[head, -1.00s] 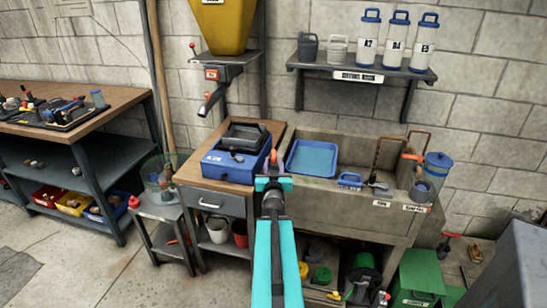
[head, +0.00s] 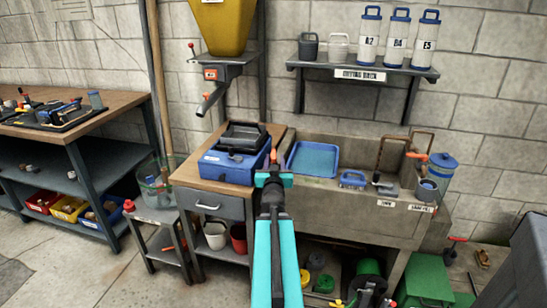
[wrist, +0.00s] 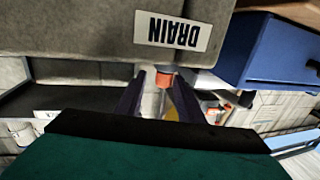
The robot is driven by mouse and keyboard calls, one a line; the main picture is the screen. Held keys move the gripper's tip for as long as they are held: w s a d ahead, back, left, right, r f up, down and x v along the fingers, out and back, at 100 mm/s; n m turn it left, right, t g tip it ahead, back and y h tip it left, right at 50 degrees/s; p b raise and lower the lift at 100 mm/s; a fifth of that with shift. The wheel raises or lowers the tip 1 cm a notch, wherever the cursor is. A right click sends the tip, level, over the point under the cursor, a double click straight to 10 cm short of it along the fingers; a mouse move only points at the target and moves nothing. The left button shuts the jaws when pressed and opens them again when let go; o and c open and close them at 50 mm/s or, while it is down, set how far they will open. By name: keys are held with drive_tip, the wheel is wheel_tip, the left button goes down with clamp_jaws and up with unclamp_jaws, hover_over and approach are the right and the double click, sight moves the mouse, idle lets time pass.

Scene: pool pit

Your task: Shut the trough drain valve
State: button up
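The grey stone trough (head: 335,215) stands right of a wooden-topped cabinet. My gripper (head: 273,172) is at the trough's left front, beside the cabinet, and my arm hides what lies behind it. In the wrist view a DRAIN label (wrist: 172,31) shows upside down on the trough face. My gripper's two dark fingers (wrist: 158,90) are apart there. A small orange-red part (wrist: 164,80), perhaps the drain valve's handle, shows between or beyond the fingertips. I cannot tell whether they touch it. The valve body and its position are not clear.
A blue case (head: 232,165) sits on the cabinet (head: 222,206) left of my gripper. A blue tray (head: 313,158) and a small blue basket (head: 352,179) are on the trough. Buckets and a green bin (head: 425,280) stand below and right.

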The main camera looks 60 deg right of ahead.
sight(274, 151)
drive_tip(key=shift+w+d+b, duration=0.2)
drive_tip(key=shift+w+b, duration=0.2)
drive_tip(key=shift+b, duration=1.55)
drive_tip(key=shift+w+d+r, duration=0.1)
drive_tip(key=shift+w+d, duration=0.25)
drive_tip(key=shift+d, duration=0.2)
drive_tip(key=shift+x, duration=2.1)
drive_tip(key=shift+c, duration=0.2)
clamp_jaws()
